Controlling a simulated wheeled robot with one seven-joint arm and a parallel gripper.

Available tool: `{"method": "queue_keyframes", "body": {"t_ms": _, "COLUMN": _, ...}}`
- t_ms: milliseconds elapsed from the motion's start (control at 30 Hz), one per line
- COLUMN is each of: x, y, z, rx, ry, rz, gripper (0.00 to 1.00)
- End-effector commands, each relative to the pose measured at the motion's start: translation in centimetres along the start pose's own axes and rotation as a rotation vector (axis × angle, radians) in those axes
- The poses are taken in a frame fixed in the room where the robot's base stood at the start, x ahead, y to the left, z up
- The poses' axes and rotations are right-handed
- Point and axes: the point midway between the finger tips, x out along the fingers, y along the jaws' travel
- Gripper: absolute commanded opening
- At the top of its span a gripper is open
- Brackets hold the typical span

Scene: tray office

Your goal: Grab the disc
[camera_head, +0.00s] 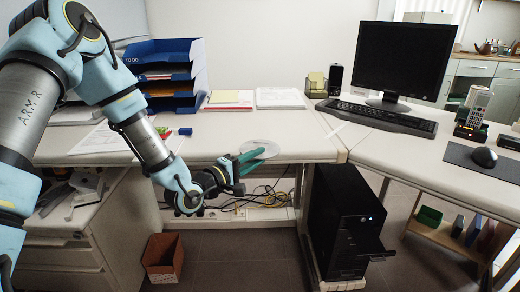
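The disc (263,145) is thin, round and pale grey-white. It shows near the front edge of the white desk, and its near left part is hidden behind my gripper. My gripper (248,161) comes in from the left with green fingers, which overlap the disc's near rim in the picture. I cannot tell whether the fingers touch the disc or have it between them.
The white desk (225,125) holds blue letter trays (168,72), paper stacks (279,98), a keyboard (378,115) and a monitor (401,60). A black computer tower (340,220) stands below. Cables (262,190) hang under the desk. A brown bin (162,258) is on the floor.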

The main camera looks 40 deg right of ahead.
Motion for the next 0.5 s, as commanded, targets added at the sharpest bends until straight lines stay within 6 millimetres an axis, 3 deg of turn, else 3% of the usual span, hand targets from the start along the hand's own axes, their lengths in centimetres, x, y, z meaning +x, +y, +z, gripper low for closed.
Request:
{"method": "queue_keyframes", "body": {"t_ms": 33, "x": -0.01, "y": 0.0, "z": 0.0, "rx": 0.0, "ry": 0.0, "rz": 0.0, "gripper": 0.2}}
{"method": "queue_keyframes", "body": {"t_ms": 200, "x": -0.02, "y": 0.0, "z": 0.0, "rx": 0.0, "ry": 0.0, "rz": 0.0, "gripper": 0.01}}
{"method": "queue_keyframes", "body": {"t_ms": 500, "x": -0.03, "y": 0.0, "z": 0.0, "rx": 0.0, "ry": 0.0, "rz": 0.0, "gripper": 0.0}}
